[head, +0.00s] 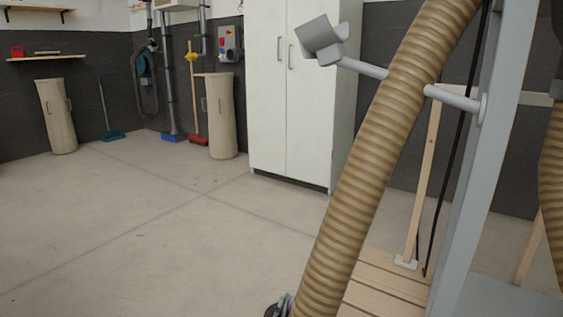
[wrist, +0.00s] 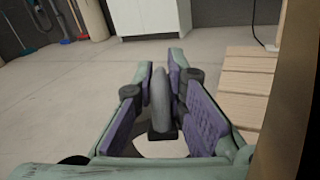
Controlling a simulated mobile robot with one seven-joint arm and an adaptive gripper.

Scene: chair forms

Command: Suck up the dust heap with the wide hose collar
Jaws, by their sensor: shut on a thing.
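My gripper (wrist: 162,72) has green fingers with purple pads, closed on a grey upright handle (wrist: 161,95) with a dark block at its foot. A pale curved surface shows below the handle; I cannot tell whether it is the wide hose collar. In the head view only a small part of my gripper (head: 280,308) shows at the bottom edge, beside the ribbed tan hose (head: 385,120). The hose runs from the top right down to the bottom edge, and its lower end is out of view. I cannot make out a dust heap in either view.
Slatted wood (head: 385,292) lies right of the hose, near a grey post (head: 490,160). A white cabinet (head: 290,100), two tan bins (head: 221,115) (head: 56,115), brooms and wall pipes stand at the back. The concrete floor (head: 130,220) at left and centre is open.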

